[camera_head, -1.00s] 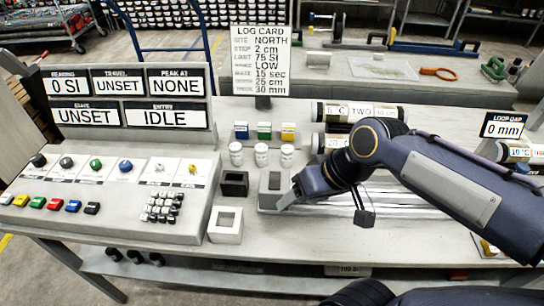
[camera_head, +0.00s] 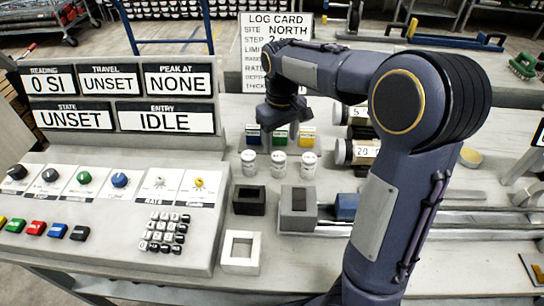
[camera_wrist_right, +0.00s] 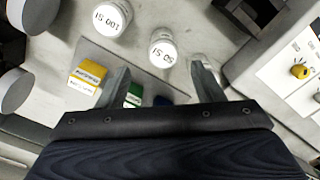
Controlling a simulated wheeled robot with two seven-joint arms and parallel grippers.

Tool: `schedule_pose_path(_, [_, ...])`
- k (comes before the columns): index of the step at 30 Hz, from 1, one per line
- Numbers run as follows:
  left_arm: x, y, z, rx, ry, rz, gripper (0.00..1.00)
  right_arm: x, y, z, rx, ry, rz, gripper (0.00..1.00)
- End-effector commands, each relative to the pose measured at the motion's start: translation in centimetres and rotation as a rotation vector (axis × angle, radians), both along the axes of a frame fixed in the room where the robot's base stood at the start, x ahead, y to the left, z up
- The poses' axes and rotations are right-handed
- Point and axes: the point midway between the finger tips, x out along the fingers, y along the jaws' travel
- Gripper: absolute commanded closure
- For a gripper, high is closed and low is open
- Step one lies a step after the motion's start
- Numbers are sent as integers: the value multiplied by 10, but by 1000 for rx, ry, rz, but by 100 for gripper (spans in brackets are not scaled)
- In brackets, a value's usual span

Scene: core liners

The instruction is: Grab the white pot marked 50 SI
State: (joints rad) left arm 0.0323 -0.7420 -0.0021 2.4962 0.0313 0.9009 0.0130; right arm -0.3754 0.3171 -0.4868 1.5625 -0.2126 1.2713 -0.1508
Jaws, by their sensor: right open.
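Three white pots with lids stand in a row on the bench. The pot marked 50 SI (camera_wrist_right: 163,47) lies just ahead of my right fingertips in the right wrist view, roughly midway between them. It appears to be the middle pot (camera_head: 279,163) in the head view, where its marking is too small to read. The pot marked 100 SI (camera_wrist_right: 112,17) stands beside it. The third pot is partly hidden behind a finger in the wrist view. My right gripper (camera_wrist_right: 160,75) is open and empty, above the coloured blocks behind the pots. My left gripper is not in view.
Blue, green and yellow (camera_head: 308,136) blocks stand behind the pots. A black holder (camera_head: 249,201), a grey block (camera_head: 298,222) and a white square frame (camera_head: 241,252) are in front. The control console (camera_head: 110,215) is left; labelled cylinders (camera_head: 357,152) lie right.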

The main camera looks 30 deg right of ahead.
Motion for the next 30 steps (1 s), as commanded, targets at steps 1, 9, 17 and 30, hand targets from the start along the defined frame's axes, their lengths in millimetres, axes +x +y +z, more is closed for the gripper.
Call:
schedule_pose_path(1, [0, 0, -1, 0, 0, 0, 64, 0, 0, -5, 0, 3, 0, 39])
schedule_pose_path(9, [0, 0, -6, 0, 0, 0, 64, -1, 2, -36, 0, 4, 2, 39])
schedule_pose_path(17, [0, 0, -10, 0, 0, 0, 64, -2, 5, -72, 1, 3, 0, 39])
schedule_pose_path(30, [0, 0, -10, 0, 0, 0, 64, -1, 4, -76, 1, 0, 0, 56])
